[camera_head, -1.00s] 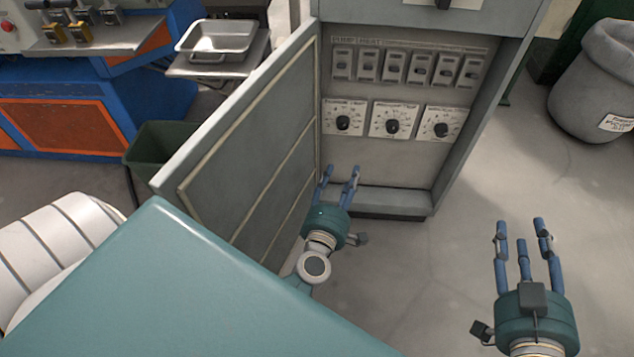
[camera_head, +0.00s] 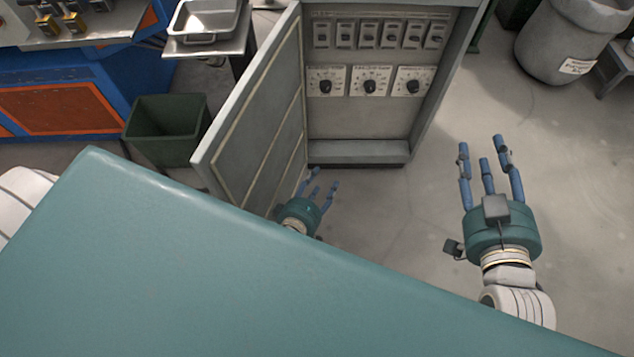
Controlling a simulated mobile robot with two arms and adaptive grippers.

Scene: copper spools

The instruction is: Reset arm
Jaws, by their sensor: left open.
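My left gripper (camera_head: 318,184) shows near the middle, just below the open cabinet and right of its door. Its blue fingers are spread and empty, and my teal body hides most of its arm. My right gripper (camera_head: 485,160) is at the right over bare floor, its blue fingers apart and pointing away, with nothing between them. The grey cabinet (camera_head: 360,125) stands ahead with a row of switches (camera_head: 380,34) above three dial knobs (camera_head: 369,82). Its door (camera_head: 255,110) hangs open to the left.
A green bin (camera_head: 166,125) stands left of the door. A metal tray (camera_head: 205,18) sits on a stand at the upper left, beside a blue and orange machine (camera_head: 70,107). A grey trash can (camera_head: 565,45) is at the upper right. Floor (camera_head: 590,210) at the right is clear.

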